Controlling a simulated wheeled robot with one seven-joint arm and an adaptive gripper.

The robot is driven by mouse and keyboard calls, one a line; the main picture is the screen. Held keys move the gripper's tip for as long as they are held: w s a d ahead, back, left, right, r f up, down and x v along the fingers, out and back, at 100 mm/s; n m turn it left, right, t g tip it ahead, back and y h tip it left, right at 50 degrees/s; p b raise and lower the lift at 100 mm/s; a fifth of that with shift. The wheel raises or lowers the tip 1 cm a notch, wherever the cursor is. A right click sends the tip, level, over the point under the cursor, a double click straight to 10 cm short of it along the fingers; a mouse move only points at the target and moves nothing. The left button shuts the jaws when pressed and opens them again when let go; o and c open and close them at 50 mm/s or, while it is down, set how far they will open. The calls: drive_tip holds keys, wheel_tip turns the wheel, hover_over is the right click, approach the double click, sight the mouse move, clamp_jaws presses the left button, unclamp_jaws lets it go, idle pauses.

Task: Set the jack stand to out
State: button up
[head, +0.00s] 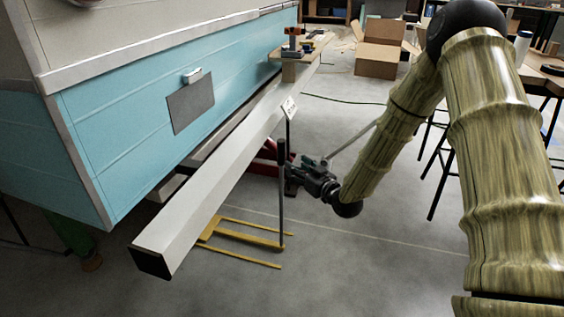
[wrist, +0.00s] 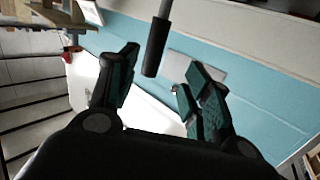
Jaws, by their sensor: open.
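A yellow jack stand base (head: 250,238) lies on the floor partly under the long white beam beside the camper. A thin grey upright lever with a black grip (head: 281,152) rises at the base's right side. My gripper (head: 290,180) is just right of the lever, below its black grip, at the end of my arm. In the wrist view the black grip (wrist: 156,50) shows between the two open fingers (wrist: 164,62), near their tips. I see no contact, and nothing is held. How deep the lever sits between the fingers is hard to tell.
The blue camper wall (head: 140,130) is at left. Something red (head: 265,160) lies behind my gripper.

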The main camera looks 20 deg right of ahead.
sight(284, 150)
drive_tip(key=shift+t, duration=0.4)
drive_tip(key=b+x, duration=0.1)
drive_tip(key=x, duration=0.3)
drive_tip(key=b+x, duration=0.2)
drive_tip(key=x, duration=0.1)
drive_tip(key=r+b+x, duration=0.1)
drive_tip(key=x, duration=0.3)
drive_tip(key=shift+w+d+r, duration=0.1)
drive_tip(key=shift+w+d, duration=0.15)
drive_tip(key=shift+w, duration=0.1)
clamp_jaws()
